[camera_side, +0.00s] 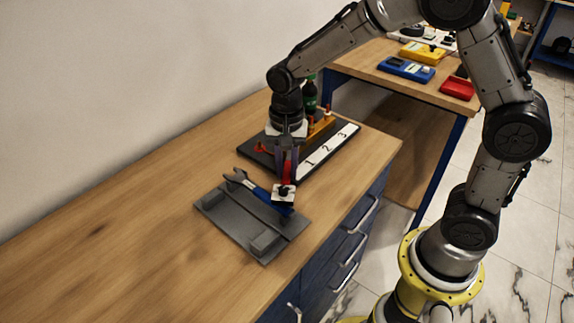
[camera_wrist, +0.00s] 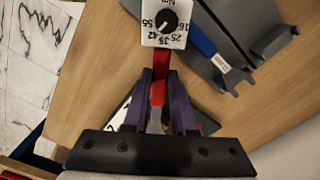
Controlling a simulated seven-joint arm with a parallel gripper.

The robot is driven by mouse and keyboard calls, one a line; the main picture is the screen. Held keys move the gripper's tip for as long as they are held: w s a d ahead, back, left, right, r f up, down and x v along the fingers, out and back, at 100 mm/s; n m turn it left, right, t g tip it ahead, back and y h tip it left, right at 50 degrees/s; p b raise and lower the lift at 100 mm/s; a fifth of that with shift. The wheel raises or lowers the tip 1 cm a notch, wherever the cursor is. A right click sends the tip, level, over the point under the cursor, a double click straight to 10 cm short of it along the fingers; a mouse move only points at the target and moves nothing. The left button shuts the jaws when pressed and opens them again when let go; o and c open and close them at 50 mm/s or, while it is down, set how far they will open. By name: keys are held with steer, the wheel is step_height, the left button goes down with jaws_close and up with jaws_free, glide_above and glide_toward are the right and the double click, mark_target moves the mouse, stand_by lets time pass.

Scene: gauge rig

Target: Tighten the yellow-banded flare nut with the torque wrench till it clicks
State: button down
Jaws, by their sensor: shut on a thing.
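My gripper (camera_side: 287,172) has its purple fingers shut on the red handle of the torque wrench (camera_side: 288,168). The red handle (camera_wrist: 160,75) and its white dial (camera_wrist: 167,22), with black knob and Nm numbers, show in the wrist view. The dial (camera_side: 283,194) is over the grey tray's edge in the side view; whether it touches is unclear. The dark gauge board (camera_side: 262,150) lies behind, with a white strip numbered 1, 2, 3 (camera_side: 318,156) and small red and orange-yellow fittings. The yellow-banded flare nut cannot be told apart at this size, and my gripper hides part of the board.
A blue-handled open-ended wrench (camera_side: 247,184) lies on the grey tray (camera_side: 232,230); it also shows in the wrist view (camera_wrist: 213,52). A dark bottle (camera_side: 310,100) stands by the board. The bench top is clear at left. Blue and yellow meters (camera_side: 405,68) are on another table.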

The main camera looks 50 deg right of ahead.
mark_target(284, 180)
steer(key=shift+s+a, duration=0.6)
steer(key=shift+a, duration=0.35)
steer(key=shift+s+a, duration=0.55)
steer(key=shift+a, duration=0.35)
steer(key=shift+r, duration=0.15)
steer(key=shift+r, duration=2.15)
